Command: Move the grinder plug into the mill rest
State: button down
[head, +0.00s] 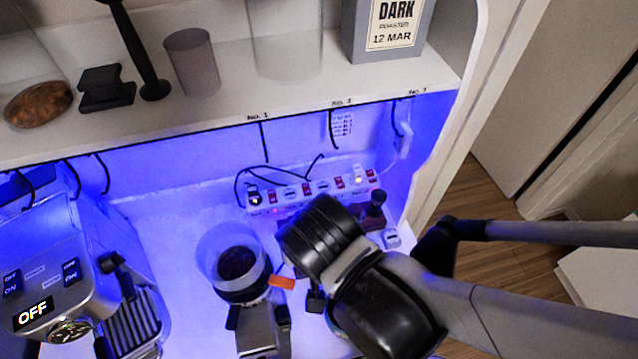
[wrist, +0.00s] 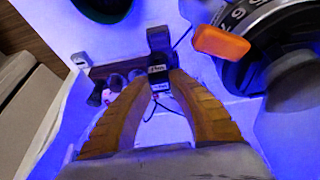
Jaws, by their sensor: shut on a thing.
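My gripper (wrist: 157,80) shows in the wrist view with its two orange-brown fingers closed in on a small dark, labelled piece, the grinder plug (wrist: 161,86). Just beyond the fingertips stands a dark upright block with a pale label, apparently the mill rest (wrist: 158,42). The plug looks close to this block; whether it touches or sits in it I cannot tell. In the head view my arm hides the fingertips and the plug. A dark block (head: 315,300) shows there beside the grinder (head: 240,265), which has a clear hopper.
A power strip (head: 290,208) with red switches lies along the back wall. A tamper (head: 375,208) stands right of my arm. The espresso machine (head: 60,285) is at the left. The grinder's orange tab (wrist: 220,42) is close on the right in the wrist view. Thin cables hang behind.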

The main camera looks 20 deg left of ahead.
jog(key=shift+r+p, duration=1.35)
jog(key=shift+r, duration=0.25)
